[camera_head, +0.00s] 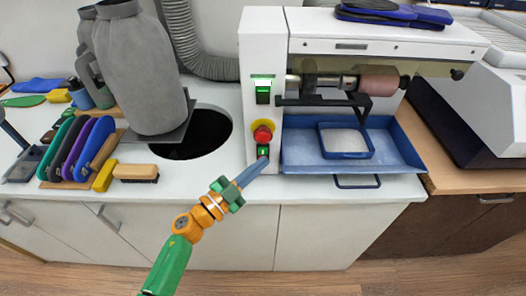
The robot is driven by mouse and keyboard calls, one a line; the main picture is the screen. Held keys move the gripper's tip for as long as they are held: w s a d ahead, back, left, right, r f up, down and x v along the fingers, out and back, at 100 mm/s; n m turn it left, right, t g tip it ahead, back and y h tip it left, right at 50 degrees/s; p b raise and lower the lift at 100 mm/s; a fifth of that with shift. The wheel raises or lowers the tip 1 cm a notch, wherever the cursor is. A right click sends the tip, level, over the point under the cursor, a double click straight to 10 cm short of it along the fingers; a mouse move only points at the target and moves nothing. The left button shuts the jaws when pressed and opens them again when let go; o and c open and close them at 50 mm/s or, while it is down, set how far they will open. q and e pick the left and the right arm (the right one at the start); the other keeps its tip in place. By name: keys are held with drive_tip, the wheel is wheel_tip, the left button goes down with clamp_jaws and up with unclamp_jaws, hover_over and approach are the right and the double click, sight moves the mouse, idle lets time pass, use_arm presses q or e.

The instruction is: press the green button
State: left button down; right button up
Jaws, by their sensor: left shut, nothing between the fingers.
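A green button (263,150) sits low on the white front panel of the machine (257,50), just below a red emergency stop (263,134) on a yellow collar. A separate green-lit switch (263,93) is higher on the same panel. My left gripper (262,163) is shut and empty, its blue-grey fingers pointing up and right, with the tips right at the lower edge of the green button. I cannot tell whether they touch it. My right gripper is not in view.
A blue tray (405,155) holding a smaller blue frame (345,154) is right of the panel. Left are a dark round hole (222,132), a grey bag-like cover (138,75), a brush (136,173) and several coloured insoles (95,143). The counter's front edge runs below.

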use_arm(q)
drive_tip(key=shift+w, duration=0.35)
